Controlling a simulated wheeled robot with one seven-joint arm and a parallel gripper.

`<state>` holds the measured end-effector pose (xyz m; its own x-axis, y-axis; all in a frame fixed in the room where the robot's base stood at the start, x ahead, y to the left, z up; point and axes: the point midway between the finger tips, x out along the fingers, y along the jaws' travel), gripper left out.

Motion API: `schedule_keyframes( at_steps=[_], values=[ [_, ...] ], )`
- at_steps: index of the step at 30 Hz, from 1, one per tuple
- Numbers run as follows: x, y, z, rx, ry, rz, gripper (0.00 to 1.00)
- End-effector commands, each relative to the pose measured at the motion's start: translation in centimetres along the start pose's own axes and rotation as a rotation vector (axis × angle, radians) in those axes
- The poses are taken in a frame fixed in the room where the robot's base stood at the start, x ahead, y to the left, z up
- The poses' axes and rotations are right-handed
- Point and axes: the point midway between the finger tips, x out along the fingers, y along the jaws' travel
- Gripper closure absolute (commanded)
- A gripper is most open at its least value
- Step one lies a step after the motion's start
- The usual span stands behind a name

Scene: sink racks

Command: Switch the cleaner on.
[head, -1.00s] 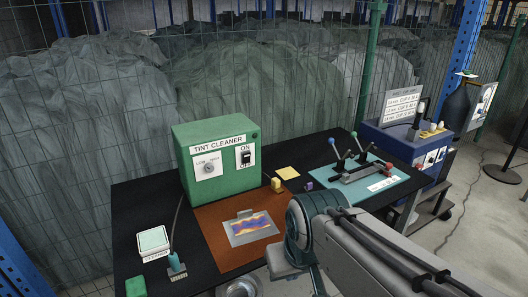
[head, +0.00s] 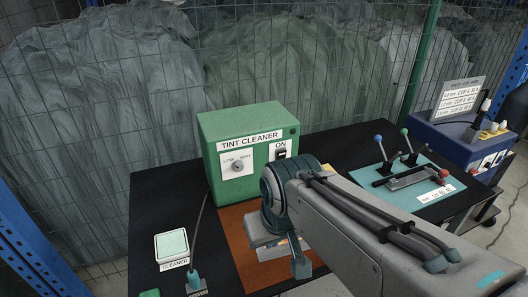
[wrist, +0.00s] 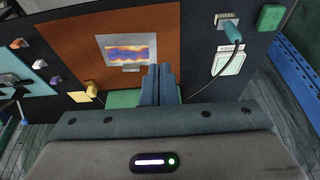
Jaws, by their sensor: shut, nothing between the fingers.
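The tint cleaner is a green box (head: 215,190) on the black table, with a pale dial (head: 237,166) on its front. Its switch (head: 281,153) is a dark rocker on a white plate marked ON, right of the dial. The arm hides the plate's lower part, and I cannot tell the switch's position. My gripper (wrist: 160,70) is shut and empty in the wrist view. It points down over the table, near the green box (wrist: 123,99), which shows partly behind the fingers. In the head view my arm's end stands in front of the box's lower right.
A brown mat (head: 235,235) with a colourful plate (wrist: 130,50) lies before the box. A pale CLEANER pad (head: 171,244) and a cabled teal plug (head: 194,280) are at left. A teal board with levers (head: 415,180) is at right. A wire fence stands behind.

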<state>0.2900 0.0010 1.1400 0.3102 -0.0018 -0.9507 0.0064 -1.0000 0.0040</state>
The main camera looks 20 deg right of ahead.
Motion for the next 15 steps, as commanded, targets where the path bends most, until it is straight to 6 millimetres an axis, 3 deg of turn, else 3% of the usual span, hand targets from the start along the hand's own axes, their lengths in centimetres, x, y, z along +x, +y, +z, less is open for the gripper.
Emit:
schedule_keyframes(
  at_steps=[10, 15],
  values=[
    [0.4, 0.3, -0.3, 0.005, 0.009, 0.008, 1.00],
    [3.1, 2.1, -3.0, 0.024, 0.103, 0.072, 1.00]
  ],
)
